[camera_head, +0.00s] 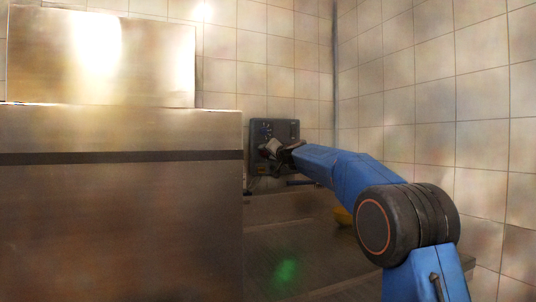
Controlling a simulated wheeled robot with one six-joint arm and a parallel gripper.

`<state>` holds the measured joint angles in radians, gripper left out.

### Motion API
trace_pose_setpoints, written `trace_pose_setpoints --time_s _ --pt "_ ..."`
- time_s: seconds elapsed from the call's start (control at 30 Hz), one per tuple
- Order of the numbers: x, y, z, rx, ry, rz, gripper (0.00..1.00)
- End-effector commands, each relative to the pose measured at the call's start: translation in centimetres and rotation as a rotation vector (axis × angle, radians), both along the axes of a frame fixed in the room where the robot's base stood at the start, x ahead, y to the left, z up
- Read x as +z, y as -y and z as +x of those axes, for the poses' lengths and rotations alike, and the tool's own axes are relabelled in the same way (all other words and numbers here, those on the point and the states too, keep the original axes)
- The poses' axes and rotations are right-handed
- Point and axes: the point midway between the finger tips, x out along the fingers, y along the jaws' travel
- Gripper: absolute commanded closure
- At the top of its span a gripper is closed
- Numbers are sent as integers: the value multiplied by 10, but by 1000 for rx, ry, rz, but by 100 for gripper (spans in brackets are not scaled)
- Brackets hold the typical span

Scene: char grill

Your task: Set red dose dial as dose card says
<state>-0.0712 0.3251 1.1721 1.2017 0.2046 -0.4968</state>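A dark control panel (286,128) is fixed to the tiled back wall, just right of the steel cabinet. Small light and bluish marks show on its upper left part, too small to read. My gripper (268,150) is in front of the panel's lower left part and covers some of it. Its fingers are too small and dark to tell whether they are open or shut, or whether they touch anything. I cannot pick out the red dose dial. No dose card can be made out.
A large steel cabinet (120,220) with a dark band fills the left side, with a steel upper part behind it. A dark low surface (300,240) lies below the panel. A small yellow object (342,216) is partly hidden behind my arm. A tiled wall (430,90) closes the right.

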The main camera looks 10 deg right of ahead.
Motion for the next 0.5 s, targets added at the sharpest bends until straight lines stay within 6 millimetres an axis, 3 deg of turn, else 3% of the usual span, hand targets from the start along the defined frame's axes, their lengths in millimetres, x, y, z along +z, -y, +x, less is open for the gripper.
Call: trace_pose_setpoints --time_s 0.27,0.5 --pt "1 2 -6 0 0 0 57" --pt "2 10 -37 -1 1 1 57"
